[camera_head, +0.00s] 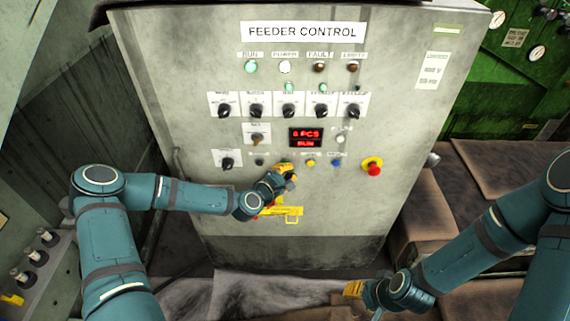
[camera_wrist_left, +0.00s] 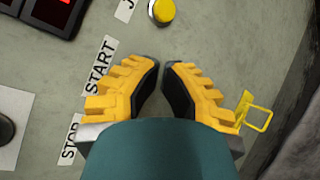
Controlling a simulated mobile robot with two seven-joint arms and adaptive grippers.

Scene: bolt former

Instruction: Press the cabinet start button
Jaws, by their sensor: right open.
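The grey feeder control cabinet (camera_head: 225,120) fills the middle of the head view. My left gripper (camera_head: 286,170) is at its lower button row, between a dark button (camera_head: 259,162) and a yellow button (camera_head: 311,163). In the left wrist view the START label (camera_wrist_left: 100,66) is just left of my left gripper (camera_wrist_left: 160,64). The start button itself is hidden behind the fingers. The fingertips are close together with a narrow gap, and nothing shows between them; contact with the panel cannot be told. My right gripper (camera_head: 353,289) is open, low in front of the cabinet.
A red emergency stop (camera_head: 373,168) on a yellow base and a blue button (camera_head: 336,163) lie right of my left gripper. A red display (camera_head: 306,137) reads RUN above. A yellow tag (camera_head: 287,211) hangs below. Brown boxes (camera_head: 427,209) stand at the right.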

